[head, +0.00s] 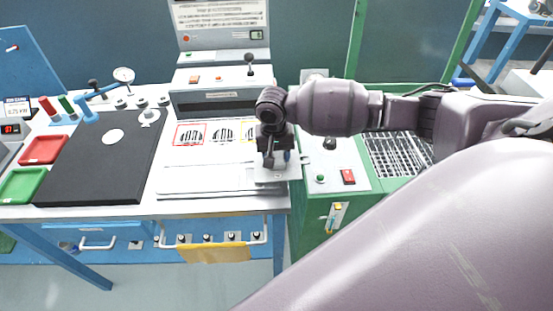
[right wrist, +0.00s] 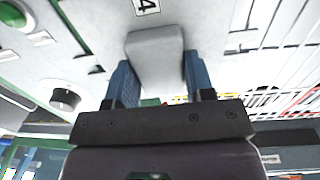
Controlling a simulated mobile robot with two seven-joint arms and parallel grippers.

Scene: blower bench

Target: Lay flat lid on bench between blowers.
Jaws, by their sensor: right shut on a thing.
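My right gripper (head: 272,165) points down over the right end of the white bench (head: 225,204), beside the green machine. In the right wrist view its two blue fingers (right wrist: 160,88) stand either side of a light grey, rounded flat piece (right wrist: 155,55), and are shut on it; this looks like the lid. In the head view a pale flat plate (head: 281,174) shows under the fingers, partly hidden by them. I cannot tell whether it touches the bench. No blower can be made out for certain. My left gripper is not in view.
A green machine (head: 312,205) with a red button (head: 348,176) stands right of the bench. Printed framed pictures (head: 222,133) lie left of the gripper. A black mat (head: 92,178), a red tray (head: 44,149) and a green tray (head: 22,185) are farther left. A console (head: 220,80) stands behind.

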